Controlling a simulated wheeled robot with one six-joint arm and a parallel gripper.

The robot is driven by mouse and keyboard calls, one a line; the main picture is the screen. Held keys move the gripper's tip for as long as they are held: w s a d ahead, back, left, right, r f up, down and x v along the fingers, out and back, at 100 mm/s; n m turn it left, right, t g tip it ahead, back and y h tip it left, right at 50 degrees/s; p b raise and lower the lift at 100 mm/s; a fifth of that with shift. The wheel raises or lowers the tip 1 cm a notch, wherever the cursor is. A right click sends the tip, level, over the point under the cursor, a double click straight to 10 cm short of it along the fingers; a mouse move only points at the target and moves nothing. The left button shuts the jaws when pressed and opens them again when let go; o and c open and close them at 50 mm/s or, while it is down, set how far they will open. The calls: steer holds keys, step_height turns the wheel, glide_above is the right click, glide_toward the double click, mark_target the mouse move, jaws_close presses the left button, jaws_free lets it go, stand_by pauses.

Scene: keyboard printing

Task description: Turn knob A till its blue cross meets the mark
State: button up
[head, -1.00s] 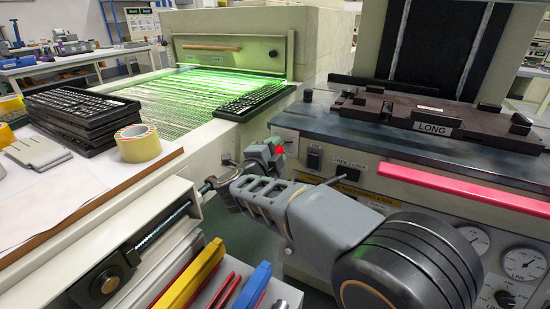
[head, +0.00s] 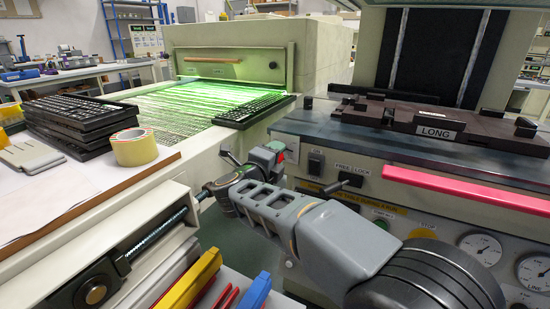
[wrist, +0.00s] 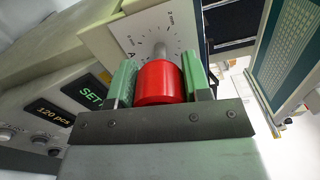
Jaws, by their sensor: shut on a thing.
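Knob A is a red cylinder (wrist: 159,84) on a pale metal shaft in the wrist view. I cannot make out the blue cross or which tick is the mark.
In the head view, a pink bar (head: 470,190) and a FREE/LOCK lever (head: 338,184) are on the machine front. A yellow tape roll (head: 135,147) lies on the left table.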

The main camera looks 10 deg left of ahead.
steer(key=o, duration=0.9)
steer(key=p+v, duration=0.3)
steer(key=v, duration=1)
steer(key=shift+s+a+p, duration=0.2)
steer(key=shift+s+p, duration=0.15)
steer(key=shift+p, duration=0.05)
